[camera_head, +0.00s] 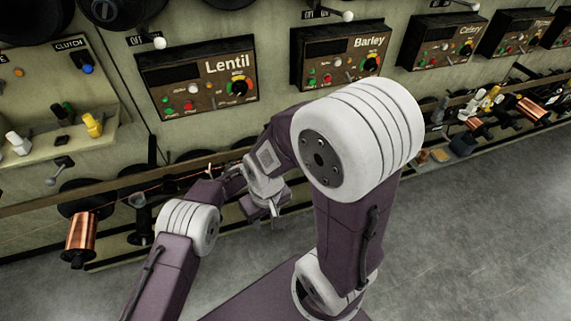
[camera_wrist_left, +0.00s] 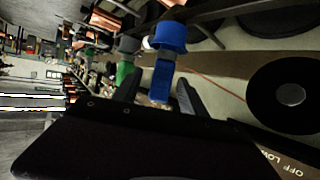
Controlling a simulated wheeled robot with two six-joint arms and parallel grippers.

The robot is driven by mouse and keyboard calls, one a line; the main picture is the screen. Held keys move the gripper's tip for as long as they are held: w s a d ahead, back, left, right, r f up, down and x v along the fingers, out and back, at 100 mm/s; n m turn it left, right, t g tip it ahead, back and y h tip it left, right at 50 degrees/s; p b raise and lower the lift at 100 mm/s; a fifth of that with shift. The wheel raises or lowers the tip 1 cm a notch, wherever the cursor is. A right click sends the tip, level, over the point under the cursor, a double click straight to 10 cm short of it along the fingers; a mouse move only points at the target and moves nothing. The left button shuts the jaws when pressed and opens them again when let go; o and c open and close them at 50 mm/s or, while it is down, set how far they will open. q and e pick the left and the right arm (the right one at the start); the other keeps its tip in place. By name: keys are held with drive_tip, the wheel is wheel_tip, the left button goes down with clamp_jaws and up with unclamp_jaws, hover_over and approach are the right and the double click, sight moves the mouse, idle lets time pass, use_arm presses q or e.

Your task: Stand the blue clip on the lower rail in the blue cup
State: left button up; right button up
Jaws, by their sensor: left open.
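In the left wrist view a blue clip (camera_wrist_left: 162,82) lies between the two dark fingers of my left gripper (camera_wrist_left: 157,88). The fingers are apart, with a gap on each side of the clip. The clip's one end meets the round blue cup (camera_wrist_left: 170,37) and appears to sit inside it. In the head view my left gripper is mostly hidden near the rail, and I cannot make out the blue clip or cup there. My right gripper (camera_head: 266,206) hangs over the lower rail beside the left arm's end; its opening is unclear and nothing shows in it.
A green clip (camera_wrist_left: 123,71) by a grey cup (camera_wrist_left: 128,45) stands close beside the blue one. A black spool (camera_wrist_left: 266,98) is on the other side. In the head view a copper spool (camera_head: 80,235) hangs at left. The Lentil panel (camera_head: 197,78) is behind the arms. Floor is clear at right.

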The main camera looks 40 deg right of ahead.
use_arm(q)
drive_tip(key=p+v, duration=0.1)
drive_tip(key=v, duration=0.7)
drive_tip(key=shift+a+p, duration=0.25)
drive_tip(key=shift+p, duration=0.1)
drive_tip(key=shift+s+r, duration=0.1)
